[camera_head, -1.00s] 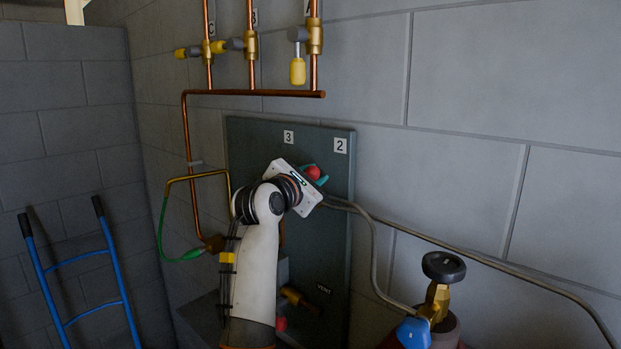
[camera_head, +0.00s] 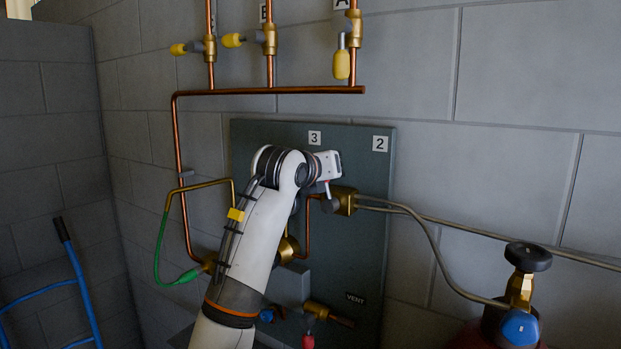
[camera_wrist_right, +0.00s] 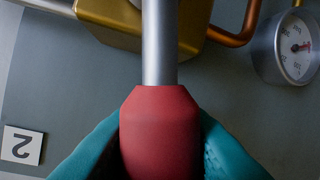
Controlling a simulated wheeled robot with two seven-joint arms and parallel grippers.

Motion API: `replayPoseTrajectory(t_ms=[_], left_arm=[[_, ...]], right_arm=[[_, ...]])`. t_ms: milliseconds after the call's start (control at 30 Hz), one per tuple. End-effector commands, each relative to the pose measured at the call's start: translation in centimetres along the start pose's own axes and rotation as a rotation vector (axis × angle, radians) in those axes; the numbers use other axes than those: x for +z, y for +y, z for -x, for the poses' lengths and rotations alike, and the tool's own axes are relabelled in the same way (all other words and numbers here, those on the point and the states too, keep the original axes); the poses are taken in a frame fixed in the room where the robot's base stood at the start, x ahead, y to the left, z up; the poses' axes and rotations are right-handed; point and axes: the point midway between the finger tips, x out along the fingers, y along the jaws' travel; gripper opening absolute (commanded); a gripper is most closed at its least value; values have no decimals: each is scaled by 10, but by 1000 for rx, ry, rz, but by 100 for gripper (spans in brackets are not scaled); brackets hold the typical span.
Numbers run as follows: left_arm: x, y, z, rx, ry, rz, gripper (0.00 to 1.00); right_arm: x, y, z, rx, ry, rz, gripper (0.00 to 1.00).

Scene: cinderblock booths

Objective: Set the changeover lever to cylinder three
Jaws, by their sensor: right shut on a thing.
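The changeover lever has a red grip (camera_wrist_right: 160,125) on a silver shaft (camera_wrist_right: 159,45) that runs to a brass valve body (camera_wrist_right: 115,15). The teal fingers of my right gripper (camera_wrist_right: 160,155) are closed around the red grip. In the head view the brass valve body (camera_head: 345,201) is on the grey-green panel (camera_head: 365,250). My right wrist hides most of the lever; a little red shows at its tip. The lever points upward on the panel, left of label 2 (camera_head: 380,143). Label 3 (camera_head: 314,137) is above my wrist. My left gripper is out of view.
A pressure gauge (camera_wrist_right: 290,46) is beside the valve. Copper pipes with yellow-handled valves (camera_head: 341,65) run above the panel. A dark-knobbed cylinder valve (camera_head: 527,257) stands lower right, and a blue hand-truck frame (camera_head: 80,285) lower left.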

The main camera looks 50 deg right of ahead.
Motion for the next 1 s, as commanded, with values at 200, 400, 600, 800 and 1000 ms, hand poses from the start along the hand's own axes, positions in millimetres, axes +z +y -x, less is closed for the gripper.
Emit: replayPoseTrajectory(t_ms=[200, 400, 600, 800, 1000], left_arm=[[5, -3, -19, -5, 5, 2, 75], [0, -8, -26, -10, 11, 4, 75], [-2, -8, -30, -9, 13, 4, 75], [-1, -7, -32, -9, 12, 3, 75], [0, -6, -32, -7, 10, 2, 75]], right_arm=[[4, -16, -3, 21, -35, 182, 0], [6, -24, -5, 41, -60, 309, 0], [8, -29, -7, 55, -77, 390, 0], [8, -31, -7, 62, -85, 428, 0], [8, -30, -7, 65, -87, 438, 0]])
